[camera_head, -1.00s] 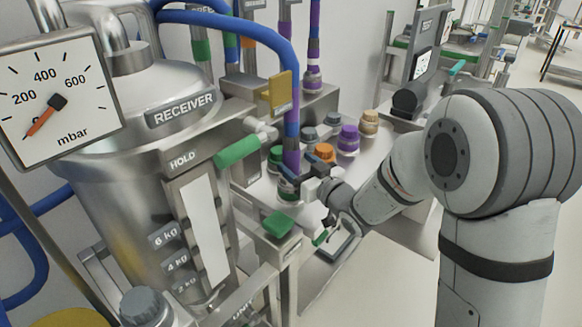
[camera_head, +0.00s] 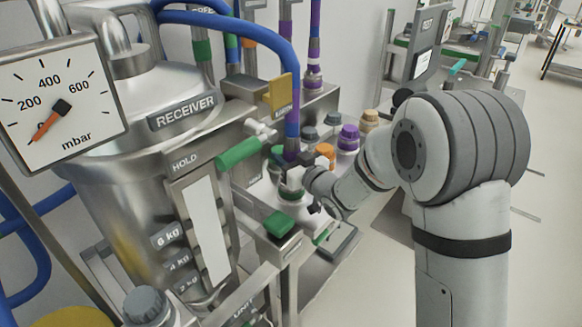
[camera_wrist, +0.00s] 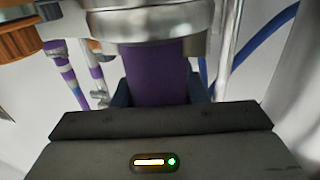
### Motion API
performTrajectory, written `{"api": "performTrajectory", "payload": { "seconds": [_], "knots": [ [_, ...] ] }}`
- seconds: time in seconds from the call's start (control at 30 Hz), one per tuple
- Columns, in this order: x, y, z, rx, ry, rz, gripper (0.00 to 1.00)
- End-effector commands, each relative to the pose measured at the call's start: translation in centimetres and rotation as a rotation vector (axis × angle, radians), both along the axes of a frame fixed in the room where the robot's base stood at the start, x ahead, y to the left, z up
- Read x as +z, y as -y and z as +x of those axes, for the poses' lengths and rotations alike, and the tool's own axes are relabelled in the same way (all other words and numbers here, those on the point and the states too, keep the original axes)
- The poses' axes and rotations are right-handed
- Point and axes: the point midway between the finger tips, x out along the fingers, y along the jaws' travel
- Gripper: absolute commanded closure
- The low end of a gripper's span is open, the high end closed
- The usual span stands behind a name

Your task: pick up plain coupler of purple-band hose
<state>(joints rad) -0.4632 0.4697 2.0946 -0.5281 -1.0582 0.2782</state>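The blue hose (camera_head: 291,75) with a purple band (camera_head: 291,148) hangs down to a docking spot beside the receiver. In the wrist view the purple section (camera_wrist: 156,72) stands between my two dark fingers, with a metallic collar (camera_wrist: 145,22) adjoining it at the top of the picture. My gripper (camera_head: 291,178) is at the hose's lower end and also shows in the wrist view (camera_wrist: 160,95). The fingers flank the purple section closely. Their contact faces are hidden, so I cannot tell whether they press on it. The coupler's lower part is largely hidden in the head view.
Orange (camera_head: 325,152), purple (camera_head: 348,138) and tan (camera_head: 370,120) caps stand just behind my gripper. The steel receiver (camera_head: 130,150) and green handle (camera_head: 240,152) are close on the left. Other banded hoses (camera_head: 314,50) hang behind. Open floor lies at the lower right.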

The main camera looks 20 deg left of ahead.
Motion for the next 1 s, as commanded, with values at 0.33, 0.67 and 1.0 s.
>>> {"api": "performTrajectory", "payload": {
  "seconds": [0.33,0.67,1.0],
  "knots": [
    [0.0,0.1,0.0,-0.002,0.0,0.0,0.92],
    [1.3,0.1,0.1,-0.001,0.005,0.005,0.92],
    [7.7,0.1,0.1,-0.002,0.006,0.004,0.92]
  ]
}}
